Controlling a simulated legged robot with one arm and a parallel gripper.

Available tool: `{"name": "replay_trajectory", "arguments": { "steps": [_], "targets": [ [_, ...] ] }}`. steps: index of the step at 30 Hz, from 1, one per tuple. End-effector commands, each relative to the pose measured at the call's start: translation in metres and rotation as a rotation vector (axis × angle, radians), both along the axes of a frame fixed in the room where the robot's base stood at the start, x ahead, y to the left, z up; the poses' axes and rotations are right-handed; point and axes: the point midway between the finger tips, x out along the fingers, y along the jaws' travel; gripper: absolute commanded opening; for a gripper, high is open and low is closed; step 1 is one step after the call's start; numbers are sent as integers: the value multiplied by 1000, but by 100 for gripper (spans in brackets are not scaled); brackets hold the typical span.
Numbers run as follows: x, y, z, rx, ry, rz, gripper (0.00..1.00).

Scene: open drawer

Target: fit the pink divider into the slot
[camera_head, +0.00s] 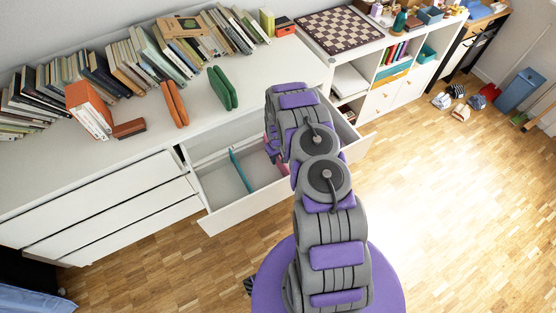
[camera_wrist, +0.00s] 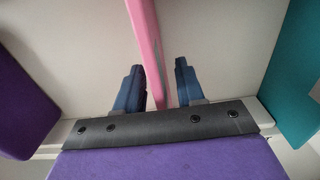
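The pink divider (camera_wrist: 152,40) runs down between my gripper's two dark blue fingertips in the wrist view. In the head view only a sliver of the pink divider (camera_head: 268,145) shows beside my arm, inside the open drawer (camera_head: 222,214). The slot cannot be made out in either view, and the divider's lower end is hidden behind the gripper in the wrist view.
A teal divider (camera_head: 241,171) stands across the drawer to the left; it shows at the right of the wrist view (camera_wrist: 295,75). A purple panel (camera_wrist: 25,110) is at the wrist view's left. Books, an orange block (camera_head: 174,104) and a green block (camera_head: 222,88) are on the cabinet top.

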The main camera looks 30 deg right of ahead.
Motion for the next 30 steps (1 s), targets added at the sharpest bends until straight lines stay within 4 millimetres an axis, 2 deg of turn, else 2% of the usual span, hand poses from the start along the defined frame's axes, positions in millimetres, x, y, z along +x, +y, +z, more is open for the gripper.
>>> {"name": "replay_trajectory", "arguments": {
  "steps": [1, 12, 25, 30],
  "targets": [
    [0, 0, 0, 0, 0, 0, 34],
    [0, -2, -1, 4, 1, -1, 0],
    [0, -1, -1, 3, 2, -1, 0],
    [0, -2, 5, 4, 2, -1, 0]
  ]
}}
